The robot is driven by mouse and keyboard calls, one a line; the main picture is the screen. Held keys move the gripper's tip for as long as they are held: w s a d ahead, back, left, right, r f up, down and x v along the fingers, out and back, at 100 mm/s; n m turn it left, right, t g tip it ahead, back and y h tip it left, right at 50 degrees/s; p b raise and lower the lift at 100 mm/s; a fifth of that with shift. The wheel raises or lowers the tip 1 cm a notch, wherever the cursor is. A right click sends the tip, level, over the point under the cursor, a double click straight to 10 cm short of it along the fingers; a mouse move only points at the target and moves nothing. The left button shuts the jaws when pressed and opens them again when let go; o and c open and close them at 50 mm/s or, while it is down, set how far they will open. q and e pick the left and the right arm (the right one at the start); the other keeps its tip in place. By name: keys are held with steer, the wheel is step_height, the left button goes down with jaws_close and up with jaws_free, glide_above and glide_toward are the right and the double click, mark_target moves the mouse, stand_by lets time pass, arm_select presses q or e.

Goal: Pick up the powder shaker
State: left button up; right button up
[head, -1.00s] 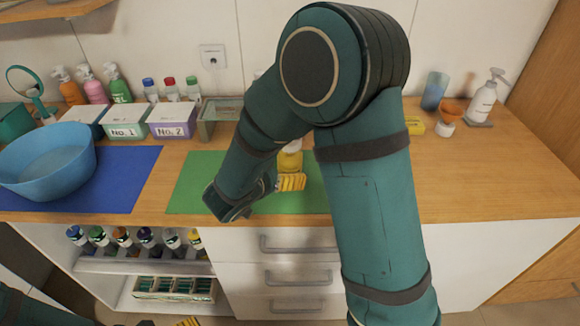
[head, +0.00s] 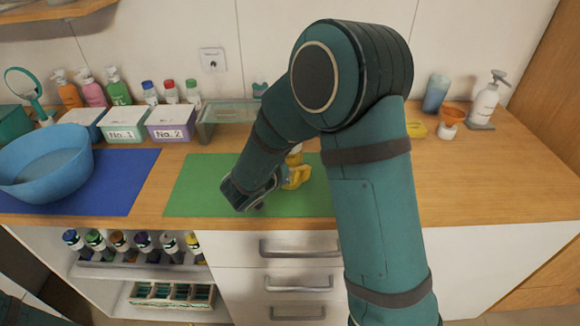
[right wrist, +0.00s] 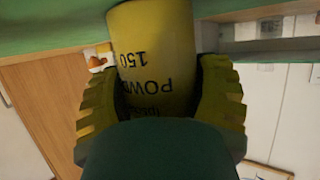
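The powder shaker (right wrist: 153,50) is a yellow cylinder with dark lettering, shown upside down in the right wrist view. It stands on the green mat (head: 205,184); in the head view my right arm hides most of it, and only a small part (head: 294,158) shows. My right gripper (head: 297,178) has its yellow ribbed fingers on both sides of the shaker, and in the right wrist view (right wrist: 160,100) they press against its sides. My left gripper is out of view.
A blue basin (head: 45,165) stands on a blue mat (head: 125,180) at left. Boxes No.1 (head: 124,125) and No.2 (head: 170,124) and several bottles line the back. The right front counter is clear.

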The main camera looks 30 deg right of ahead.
stand_by(0.3)
step_height(320, 180, up, 10)
steer(key=p, duration=0.3)
steer(key=shift+f+p, duration=0.15)
steer(key=shift+p, duration=0.25)
steer(key=shift+r, duration=0.2)
steer(key=shift+w+a, duration=0.1)
